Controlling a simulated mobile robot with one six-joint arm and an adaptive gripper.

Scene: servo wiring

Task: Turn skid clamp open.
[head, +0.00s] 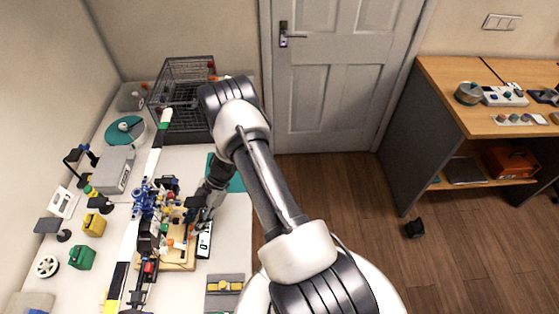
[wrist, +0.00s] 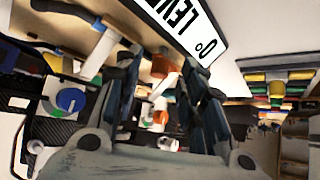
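A light wooden board (head: 182,266), which looks like the skid, lies on the white table and carries a crowded set of small parts. A small orange-and-white piece (head: 172,243) stands on it.
A white, black-edged plate with lettering (wrist: 182,28) is close to my fingertips; it also lies right of the board (head: 204,243). A blue part (head: 145,198) and a tall striped bar (head: 120,272) crowd the left. A wire basket (head: 182,90) stands at the back.

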